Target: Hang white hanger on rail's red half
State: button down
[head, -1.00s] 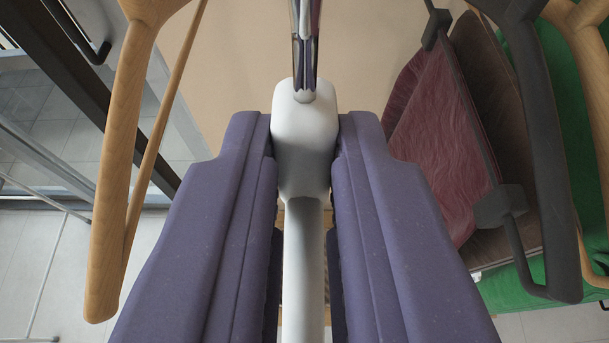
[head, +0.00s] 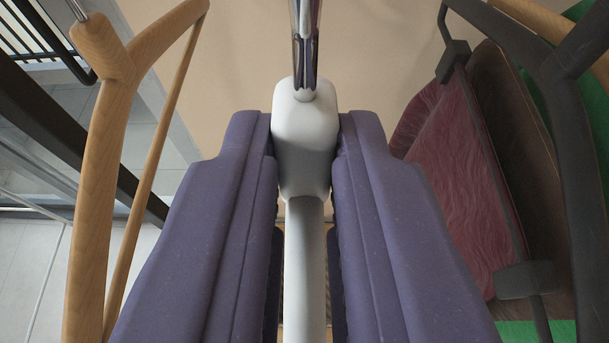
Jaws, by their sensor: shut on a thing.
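The white hanger (head: 304,150) is held between the two purple fingers of my gripper (head: 304,160). The fingers press on both sides of its neck block. Its metal hook stem rises from the block and runs out of the top of the head view. Its white body runs down between the fingers, and the rest of it is hidden. The rail and its red half cannot be seen in this view.
A wooden hanger (head: 100,140) is close on the left of my gripper. On the right are a dark hanger (head: 580,120) and a dark clip hanger (head: 525,278) holding a dark red cloth (head: 450,170). Green cloth (head: 590,100) shows behind. A tan surface (head: 380,50) lies beyond.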

jog(key=w+p, duration=0.3)
jog(key=w, duration=0.5)
jog(key=shift+w+r, duration=0.1)
jog(key=shift+w, duration=0.4)
notch_tip(320, 180, down, 3)
jog(key=b, duration=0.2)
jog(key=shift+s+r+b, duration=0.1)
jog(key=shift+b, duration=0.3)
jog(key=shift+s, duration=0.15)
jog(key=c, duration=1)
grip_release()
jog(key=shift+w+f, duration=0.2)
jog(key=shift+w, duration=0.05)
jog(key=shift+s+r, duration=0.1)
